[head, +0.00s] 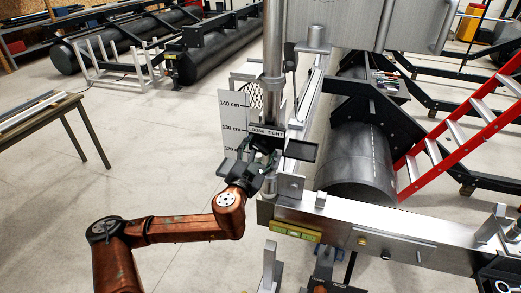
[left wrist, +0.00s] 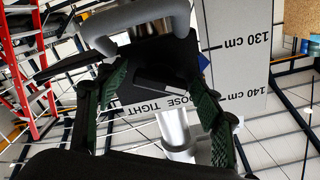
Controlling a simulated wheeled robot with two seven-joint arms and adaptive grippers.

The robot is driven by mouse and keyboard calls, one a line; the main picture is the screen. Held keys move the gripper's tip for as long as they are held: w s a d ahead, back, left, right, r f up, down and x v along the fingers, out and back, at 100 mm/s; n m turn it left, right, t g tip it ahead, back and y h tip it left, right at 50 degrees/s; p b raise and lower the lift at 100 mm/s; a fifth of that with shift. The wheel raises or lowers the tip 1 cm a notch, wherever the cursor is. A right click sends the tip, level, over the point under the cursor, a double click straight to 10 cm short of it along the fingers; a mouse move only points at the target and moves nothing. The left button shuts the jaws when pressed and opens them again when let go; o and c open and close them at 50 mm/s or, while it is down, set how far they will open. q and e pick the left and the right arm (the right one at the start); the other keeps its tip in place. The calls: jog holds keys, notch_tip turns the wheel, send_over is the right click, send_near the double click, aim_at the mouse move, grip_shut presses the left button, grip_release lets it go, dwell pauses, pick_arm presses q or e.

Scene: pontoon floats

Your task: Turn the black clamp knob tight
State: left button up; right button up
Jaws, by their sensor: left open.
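The black clamp knob (left wrist: 150,68) shows as a dark shape in the left wrist view, between my gripper's fingers. My left gripper (head: 262,152) is at the silver post in the head view, just below the LOOSE TIGHT label (head: 266,132). Its green-padded fingers, also in the left wrist view (left wrist: 160,98), are apart, one on each side of the knob. I cannot tell whether they touch it. In the head view the gripper largely hides the knob. I do not make out my right gripper.
A white height scale (head: 232,115) stands behind the gripper, close on its left. A silver beam (head: 375,228) with a yellow level (head: 295,232) runs to the right. The floor at left is clear up to a table (head: 40,118).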

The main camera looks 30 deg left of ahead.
pick_arm(q)
jog(key=shift+c, duration=0.3)
jog(key=c, duration=1.1)
pick_arm(e)
jog(key=shift+d+r, duration=0.1)
jog(key=shift+d, duration=0.25)
